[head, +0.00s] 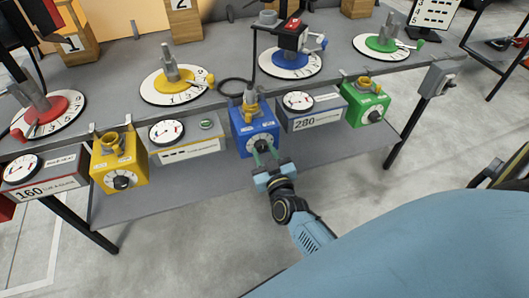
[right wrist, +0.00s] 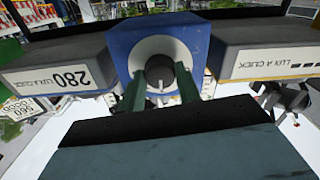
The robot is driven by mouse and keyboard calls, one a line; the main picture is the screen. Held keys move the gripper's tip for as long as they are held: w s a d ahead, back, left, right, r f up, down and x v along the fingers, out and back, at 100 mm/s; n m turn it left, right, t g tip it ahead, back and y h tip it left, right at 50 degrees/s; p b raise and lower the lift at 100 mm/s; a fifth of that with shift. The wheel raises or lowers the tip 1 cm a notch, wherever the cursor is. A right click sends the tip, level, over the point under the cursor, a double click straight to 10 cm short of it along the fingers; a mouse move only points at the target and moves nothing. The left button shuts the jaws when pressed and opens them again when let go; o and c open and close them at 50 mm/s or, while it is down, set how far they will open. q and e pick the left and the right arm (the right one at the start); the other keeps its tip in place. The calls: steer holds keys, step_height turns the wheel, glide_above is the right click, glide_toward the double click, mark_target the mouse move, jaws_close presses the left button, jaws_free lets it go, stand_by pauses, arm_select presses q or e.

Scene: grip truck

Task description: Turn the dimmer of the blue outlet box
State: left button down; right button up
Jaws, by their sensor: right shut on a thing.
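The blue outlet box (head: 253,130) hangs at the front edge of the grey table, between two grey meter boxes. It also fills the upper middle of the right wrist view (right wrist: 120,42). Its dark round dimmer knob (right wrist: 160,70) sits on a pale dial on the front face. My right gripper (head: 264,158) reaches up to the knob from below and in front. Its two green fingers stand on either side of the knob, shut on it. In the head view the fingers partly hide the knob. My left gripper is not in view.
A yellow outlet box (head: 118,160) and a green outlet box (head: 366,103) hang along the same edge. The "280" meter box (head: 312,108) sits close to the right of the blue box. Coloured dials with posts stand on the table (head: 225,50). Open floor lies in front.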

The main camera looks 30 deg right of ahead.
steer(key=m, duration=0.4)
steer(key=shift+p, duration=0.4)
steer(key=shift+m, duration=1.6)
steer(key=o, duration=1)
